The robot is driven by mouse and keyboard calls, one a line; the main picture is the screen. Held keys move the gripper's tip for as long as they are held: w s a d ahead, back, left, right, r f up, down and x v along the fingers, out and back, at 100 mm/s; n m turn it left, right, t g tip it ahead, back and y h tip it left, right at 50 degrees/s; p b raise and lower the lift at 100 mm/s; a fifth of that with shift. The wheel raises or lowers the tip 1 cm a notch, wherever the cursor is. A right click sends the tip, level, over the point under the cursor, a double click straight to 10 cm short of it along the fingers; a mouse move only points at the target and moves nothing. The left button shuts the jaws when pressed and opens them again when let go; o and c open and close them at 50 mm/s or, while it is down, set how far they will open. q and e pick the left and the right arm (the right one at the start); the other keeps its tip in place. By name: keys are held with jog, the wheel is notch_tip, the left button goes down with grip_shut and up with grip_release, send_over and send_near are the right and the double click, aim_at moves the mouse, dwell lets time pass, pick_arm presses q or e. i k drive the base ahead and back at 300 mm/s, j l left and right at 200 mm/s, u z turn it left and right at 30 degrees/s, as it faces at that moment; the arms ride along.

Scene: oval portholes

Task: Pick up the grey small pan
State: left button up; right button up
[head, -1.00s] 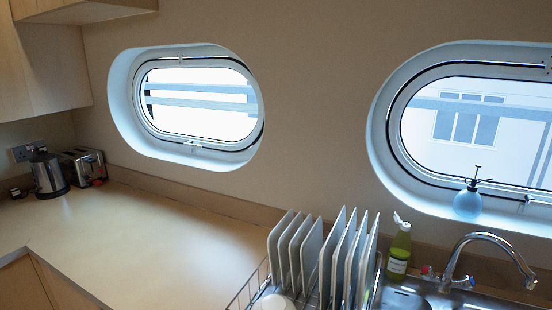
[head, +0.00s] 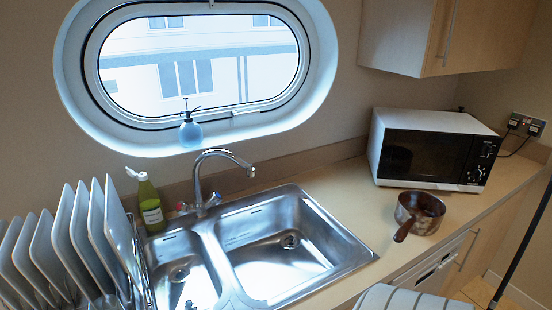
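The small pan (head: 424,211) sits on the counter in the right half of the head view, in front of the microwave. It looks grey with brownish patches, and its dark brown handle (head: 404,230) points toward the front left. It stands upright and appears empty. Neither of my grippers shows in this view.
A double steel sink (head: 290,240) with a tap (head: 205,180) lies left of the pan. A microwave (head: 430,150) stands behind it. A dish rack with several plates (head: 85,235) and a green bottle (head: 149,203) are farther left. A striped cloth-like thing (head: 410,299) is at the front edge.

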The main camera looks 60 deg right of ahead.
aim_at(419, 213)
jog(key=z, duration=2.7)
jog(key=i+l+z, duration=0.1)
